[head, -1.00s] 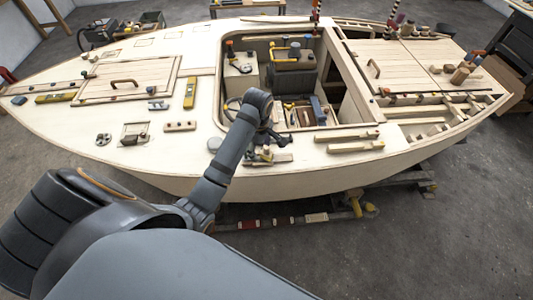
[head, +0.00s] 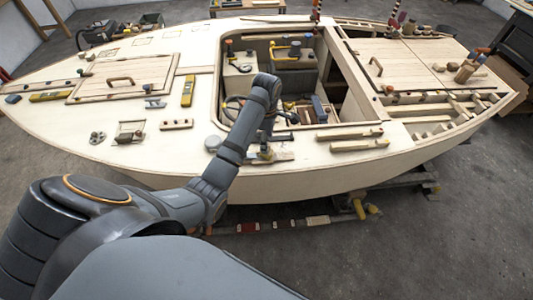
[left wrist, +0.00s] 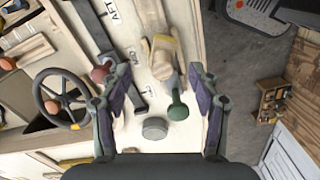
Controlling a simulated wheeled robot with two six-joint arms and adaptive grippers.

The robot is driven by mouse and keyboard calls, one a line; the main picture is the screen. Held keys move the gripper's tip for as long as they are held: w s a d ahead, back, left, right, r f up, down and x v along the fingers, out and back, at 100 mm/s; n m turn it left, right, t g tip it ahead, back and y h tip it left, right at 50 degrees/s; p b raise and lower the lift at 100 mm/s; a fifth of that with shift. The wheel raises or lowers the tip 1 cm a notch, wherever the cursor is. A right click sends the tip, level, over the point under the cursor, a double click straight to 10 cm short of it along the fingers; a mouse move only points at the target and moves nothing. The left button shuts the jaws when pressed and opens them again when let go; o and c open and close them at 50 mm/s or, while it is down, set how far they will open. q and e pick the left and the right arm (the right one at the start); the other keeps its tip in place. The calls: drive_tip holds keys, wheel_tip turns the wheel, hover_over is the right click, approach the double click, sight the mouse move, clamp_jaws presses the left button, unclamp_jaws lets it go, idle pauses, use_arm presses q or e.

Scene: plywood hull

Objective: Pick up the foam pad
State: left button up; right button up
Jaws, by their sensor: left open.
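No object is clearly identifiable as the foam pad. A short grey round piece (head: 213,143) lies on the pale deck, left of my left gripper (head: 266,146); it may be the pad. In the left wrist view the grey piece (left wrist: 154,128) sits low between the fingers of my left gripper (left wrist: 156,85), not touching them. A blue block (head: 319,109) in the cockpit is another possible pad. The left gripper is open and empty above the side deck, partly hidden by its own arm in the head view. My right gripper is not in view.
A green knobbed tool (left wrist: 178,105), a tan wooden tool (left wrist: 162,55) and a dark bar (left wrist: 115,45) crowd the gripper. The steering wheel (left wrist: 62,98) stands beside them in the cockpit opening. Wooden strips (head: 350,133) lie to the right on the deck.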

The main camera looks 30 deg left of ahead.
use_arm(q)
wheel_tip(320, 180, down, 4)
drive_tip(key=shift+s+f, duration=0.1)
clamp_jaws()
drive_tip(key=shift+r, duration=0.45)
drive_tip(key=r, duration=0.1)
drive_tip(key=s+r, duration=0.1)
drive_tip(key=d+r, duration=0.1)
drive_tip(key=r, duration=0.1)
drive_tip(key=shift+s+r, duration=0.1)
drive_tip(key=shift+s, duration=0.2)
drive_tip(key=s+d+r+p, duration=0.5)
drive_tip(key=s+r+p, duration=0.3)
drive_tip(key=s+p, duration=0.2)
drive_tip(key=shift+s+d+p, duration=0.15)
drive_tip(key=shift+s+p, duration=0.25)
drive_tip(key=shift+s, duration=0.15)
